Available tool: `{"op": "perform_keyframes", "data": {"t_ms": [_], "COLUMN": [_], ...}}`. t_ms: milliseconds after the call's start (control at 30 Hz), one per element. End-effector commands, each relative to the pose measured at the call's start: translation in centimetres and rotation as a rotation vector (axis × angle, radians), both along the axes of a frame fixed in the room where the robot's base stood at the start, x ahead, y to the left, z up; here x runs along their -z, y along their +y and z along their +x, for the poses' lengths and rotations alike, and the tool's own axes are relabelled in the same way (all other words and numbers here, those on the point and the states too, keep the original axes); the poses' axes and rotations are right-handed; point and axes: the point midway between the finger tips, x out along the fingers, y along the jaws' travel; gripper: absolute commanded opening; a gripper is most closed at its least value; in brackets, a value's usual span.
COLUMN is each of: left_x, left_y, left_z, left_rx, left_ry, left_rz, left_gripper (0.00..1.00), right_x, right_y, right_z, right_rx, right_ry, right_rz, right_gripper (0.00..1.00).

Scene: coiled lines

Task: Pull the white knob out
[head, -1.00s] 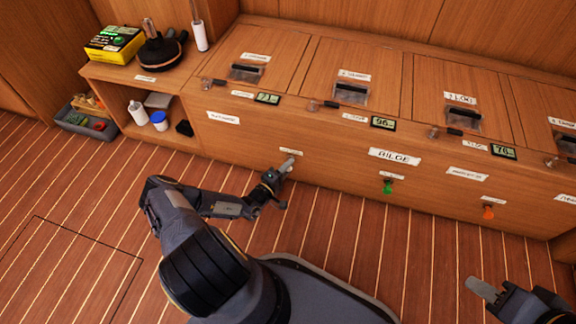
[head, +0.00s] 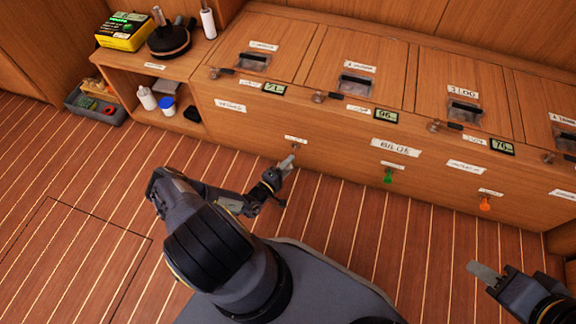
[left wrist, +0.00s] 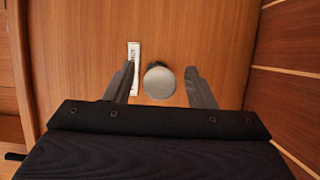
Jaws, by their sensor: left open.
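The white knob (left wrist: 158,82) is a round pale head on the wooden front panel, in the middle of the left wrist view. In the head view the knob (head: 294,147) shows small below its white label. My left gripper (left wrist: 160,67) is open, with one finger on each side of the knob in the picture and gaps on both sides. In the head view my left gripper (head: 287,162) points at the panel just below the knob, apart from it. My right gripper (head: 482,270) is at the lower right, away from the panel; its opening is unclear.
A green knob (head: 388,176) and an orange knob (head: 485,204) stick out further right on the same wooden locker front (head: 335,160). An open shelf with bottles (head: 147,98) and a grey bin (head: 97,105) stand at left. The striped floor in front is clear.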

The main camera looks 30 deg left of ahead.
Motion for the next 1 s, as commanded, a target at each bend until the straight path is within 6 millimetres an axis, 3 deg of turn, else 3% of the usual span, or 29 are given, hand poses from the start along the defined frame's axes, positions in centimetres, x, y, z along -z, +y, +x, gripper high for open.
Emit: {"op": "perform_keyframes", "data": {"t_ms": [167,600,1000], "left_x": [-0.1,-0.1,0.0], "left_y": [0.1,1.2,1.2], "left_z": [-0.6,-7.1,-7.7], "left_rx": [-0.001,-0.001,0.0], "left_ry": [0.001,0.001,0.0], "left_rz": [0.0,0.0,0.0], "left_gripper": [0.5,0.5,0.5], "right_x": [-0.4,-2.6,-2.6], "right_y": [0.0,0.0,0.0], "right_z": [0.0,0.0,0.0], "right_rx": [0.0,0.0,0.0], "right_ry": [0.0,0.0,0.0], "right_rz": [0.0,0.0,0.0], "right_gripper": [0.36,0.36,0.36]}}
